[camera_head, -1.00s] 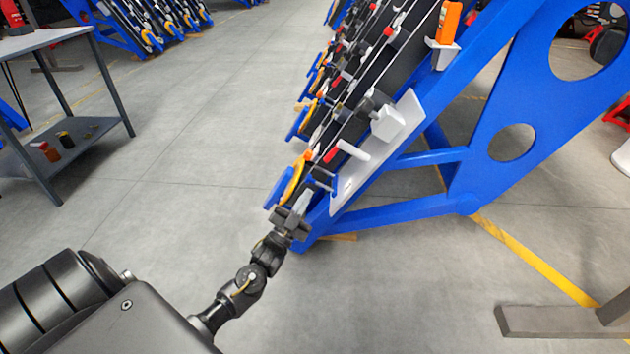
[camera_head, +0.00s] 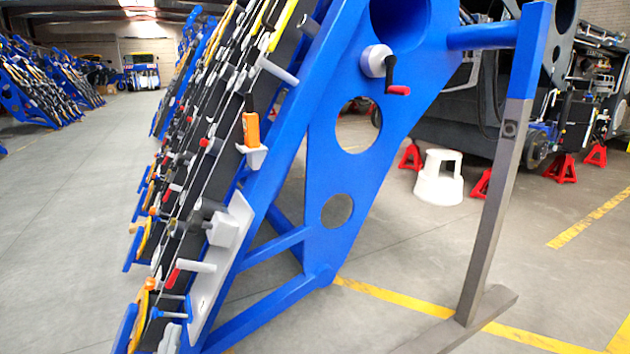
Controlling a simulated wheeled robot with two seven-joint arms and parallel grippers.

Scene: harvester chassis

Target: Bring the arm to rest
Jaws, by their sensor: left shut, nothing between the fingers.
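The harvester chassis is a tilted blue frame (camera_head: 274,150) that runs from the lower left up to the top centre. Its left side carries rows of black, grey and yellow parts. An orange-handled tool (camera_head: 251,130) sits in a white holder on it, and a white plate (camera_head: 228,240) is fixed lower down. I cannot make out my left gripper or its arm in the head view now; the lower end of the chassis is cut off by the bottom edge. My right gripper is not in view.
A grey post on a foot (camera_head: 495,200) stands at the right. A white step stool (camera_head: 440,178) and red jack stands (camera_head: 562,168) are behind it, beside a dark machine. Open grey floor (camera_head: 70,220) lies at the left. Yellow lines cross the floor at the right.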

